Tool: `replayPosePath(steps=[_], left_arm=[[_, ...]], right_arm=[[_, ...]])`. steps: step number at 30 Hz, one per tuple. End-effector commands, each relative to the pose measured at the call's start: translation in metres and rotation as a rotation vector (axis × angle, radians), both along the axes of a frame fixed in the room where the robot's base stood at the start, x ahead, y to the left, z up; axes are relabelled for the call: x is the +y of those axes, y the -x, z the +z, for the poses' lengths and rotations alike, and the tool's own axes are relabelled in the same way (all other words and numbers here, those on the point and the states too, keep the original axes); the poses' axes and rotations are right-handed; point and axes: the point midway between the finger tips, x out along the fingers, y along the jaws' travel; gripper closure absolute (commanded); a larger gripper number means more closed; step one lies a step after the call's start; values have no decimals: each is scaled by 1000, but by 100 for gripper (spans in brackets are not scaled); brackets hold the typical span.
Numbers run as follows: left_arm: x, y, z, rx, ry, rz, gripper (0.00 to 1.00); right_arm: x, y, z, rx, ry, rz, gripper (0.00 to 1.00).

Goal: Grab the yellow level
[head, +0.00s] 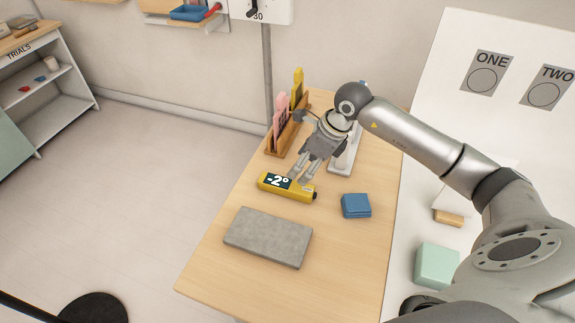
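The yellow level (300,191) lies on the wooden table, with a dark display reading "-2°" on its face. My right gripper (298,179) reaches down from the upper right, with its fingertips at the level's back edge and just over it. The two fingers look slightly apart, with nothing seen between them. I cannot tell whether they touch the level. My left gripper is not in view.
A grey slab (268,237) lies in front of the level, and a blue block (356,206) sits to its right. A wooden rack (287,138) with pink and yellow pieces stands behind. The front of the wooden table (335,280) is clear.

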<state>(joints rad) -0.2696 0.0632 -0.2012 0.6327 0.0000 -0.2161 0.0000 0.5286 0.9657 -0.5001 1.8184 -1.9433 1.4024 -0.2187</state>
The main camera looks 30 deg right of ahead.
Motion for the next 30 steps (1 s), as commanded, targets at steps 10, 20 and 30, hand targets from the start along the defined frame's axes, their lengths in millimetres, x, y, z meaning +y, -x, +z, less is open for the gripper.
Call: replayPosePath(steps=[10, 20, 30], left_arm=[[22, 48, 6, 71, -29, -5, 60], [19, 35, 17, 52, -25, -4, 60], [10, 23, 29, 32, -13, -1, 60]], right_arm=[[8, -11, -33, -3, 21, 5, 35], [18, -20, -58, -2, 21, 5, 35], [29, -33, -94, -5, 22, 5, 35]])
